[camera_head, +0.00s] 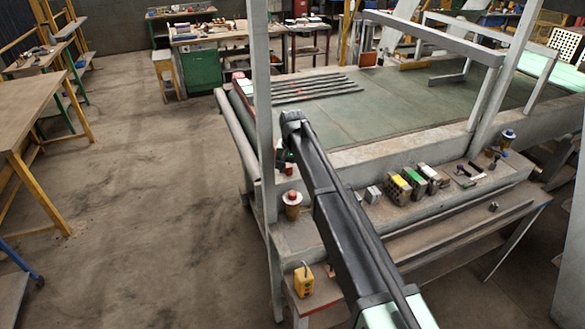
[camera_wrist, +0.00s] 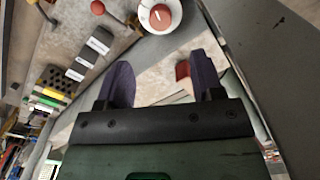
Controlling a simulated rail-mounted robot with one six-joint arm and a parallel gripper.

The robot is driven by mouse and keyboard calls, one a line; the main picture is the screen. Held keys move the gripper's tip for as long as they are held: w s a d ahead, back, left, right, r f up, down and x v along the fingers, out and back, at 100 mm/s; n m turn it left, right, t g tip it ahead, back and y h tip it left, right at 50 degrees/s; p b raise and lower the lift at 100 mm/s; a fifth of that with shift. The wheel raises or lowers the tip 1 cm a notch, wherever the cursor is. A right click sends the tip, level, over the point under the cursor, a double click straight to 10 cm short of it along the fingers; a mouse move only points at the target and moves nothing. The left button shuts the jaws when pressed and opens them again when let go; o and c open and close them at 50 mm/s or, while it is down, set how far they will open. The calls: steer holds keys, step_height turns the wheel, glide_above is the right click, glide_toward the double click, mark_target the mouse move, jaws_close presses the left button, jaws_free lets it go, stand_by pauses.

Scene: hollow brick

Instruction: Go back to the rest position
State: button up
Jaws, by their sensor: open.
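My gripper (camera_wrist: 161,62) is open in the wrist view, its two purple-grey fingers apart with nothing held between them. A small dark red thing (camera_wrist: 182,70) shows beyond the gap, near the right finger. In the head view my dark arm reaches up and left over the bench edge, and my gripper is mostly hidden behind its end. A hollow brick (camera_head: 397,190) stands on the ledge right of my arm, beside a green-topped brick (camera_head: 413,182) and another brick with a white patch (camera_head: 430,175). The hollow brick also shows at the left of the wrist view (camera_wrist: 54,82).
A red-topped can (camera_head: 292,203) stands left of my arm, and a yellow box (camera_head: 303,281) lies below it. A grey upright post (camera_head: 263,110) rises close to my arm's end. Long bars (camera_head: 310,86) lie on the green tabletop. The floor at left is open.

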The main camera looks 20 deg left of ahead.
steer(key=shift+f, duration=0.1)
steer(key=s+d+f+b, duration=0.3)
steer(key=s+d, duration=0.6)
steer(key=d, duration=0.6)
steer(key=s+d+f+m+b, duration=0.1)
steer(key=s+d+f+b, duration=0.2)
steer(key=s+d, duration=0.6)
steer(key=s+d+f+m+b, duration=0.1)
steer(key=s+d+f+b, duration=0.3)
steer(key=d, duration=1.8)
steer(key=s, duration=0.5)
steer(key=shift+d, duration=0.2)
steer(key=shift+f, duration=0.1)
steer(key=shift+w, duration=0.1)
